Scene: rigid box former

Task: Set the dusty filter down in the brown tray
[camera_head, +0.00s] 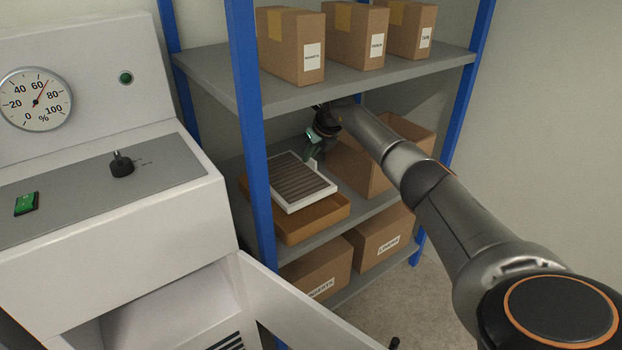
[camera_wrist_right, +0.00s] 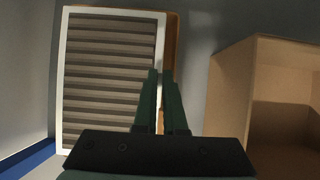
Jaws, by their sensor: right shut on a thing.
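The dusty filter (camera_head: 298,182) has a white frame and grey-brown pleats. It is over the brown tray (camera_head: 312,222) on the middle shelf, covering much of it; I cannot tell whether it touches the tray. My right gripper (camera_head: 312,158) is shut on the filter's right-hand frame edge. In the right wrist view the fingers (camera_wrist_right: 161,80) pinch the frame of the filter (camera_wrist_right: 110,75), and a strip of the tray (camera_wrist_right: 173,40) shows beside it. My left gripper is not in view.
An open cardboard box (camera_head: 362,165) stands right of the tray. A blue post (camera_head: 250,130) is close on the left. The upper shelf (camera_head: 330,80) holds labelled boxes above my arm. Labelled boxes (camera_head: 380,243) fill the lower shelf. A white machine (camera_head: 120,225) with an open door stands left.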

